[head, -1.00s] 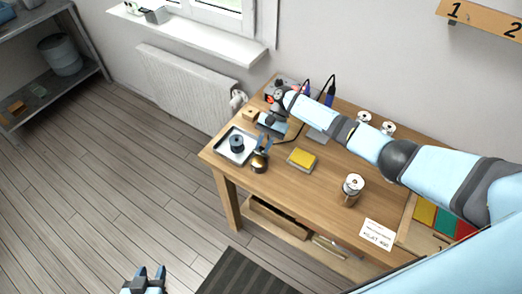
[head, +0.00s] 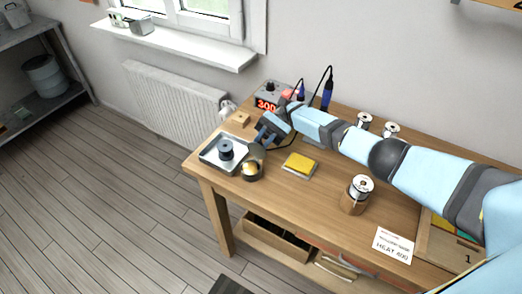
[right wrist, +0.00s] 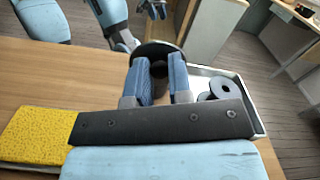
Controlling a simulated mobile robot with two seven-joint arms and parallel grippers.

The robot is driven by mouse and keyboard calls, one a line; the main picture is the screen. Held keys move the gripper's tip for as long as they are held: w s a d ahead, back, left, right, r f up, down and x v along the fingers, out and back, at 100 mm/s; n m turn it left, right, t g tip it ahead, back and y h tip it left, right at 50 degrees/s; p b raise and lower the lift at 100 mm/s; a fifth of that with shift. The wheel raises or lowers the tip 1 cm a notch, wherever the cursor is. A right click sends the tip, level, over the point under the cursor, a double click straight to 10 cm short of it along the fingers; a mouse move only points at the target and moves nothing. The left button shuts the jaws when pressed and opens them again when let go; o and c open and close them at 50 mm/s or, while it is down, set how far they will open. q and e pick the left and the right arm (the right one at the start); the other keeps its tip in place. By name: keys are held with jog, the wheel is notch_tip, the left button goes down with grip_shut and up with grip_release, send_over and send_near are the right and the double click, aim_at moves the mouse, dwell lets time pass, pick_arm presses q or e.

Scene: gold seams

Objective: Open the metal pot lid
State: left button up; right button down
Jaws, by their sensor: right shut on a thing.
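The small brass-coloured pot (head: 251,172) stands on the wooden table, beside a silver tray. A dark round lid (head: 258,152) shows at its top; in the right wrist view the lid (right wrist: 143,50) is a dark disc with a knob (right wrist: 159,69). My right gripper (right wrist: 163,78) is shut on the lid's knob, with a finger on each side. In the head view the right gripper (head: 262,142) is above the pot. Whether the lid still touches the rim is hard to tell. My left gripper (right wrist: 153,8) shows at the top of the right wrist view, empty, fingers apart.
The silver tray (head: 208,157) with a dark spool (head: 226,147) is left of the pot. A yellow sponge (head: 299,163) lies to the right. A soldering station (head: 269,99) stands behind. A solder spool (head: 360,187) and a paper card (head: 394,245) are farther right.

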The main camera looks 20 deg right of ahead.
jog(key=shift+w+d+f+b, duration=0.1)
jog(key=shift+d+b, duration=0.05)
jog(key=shift+b, duration=0.3)
jog(key=c, duration=1)
grip_release()
jog(key=shift+c, duration=0.2)
notch_tip(320, 180, up, 20)
jog(key=p, duration=0.1)
jog(key=shift+p, duration=0.3)
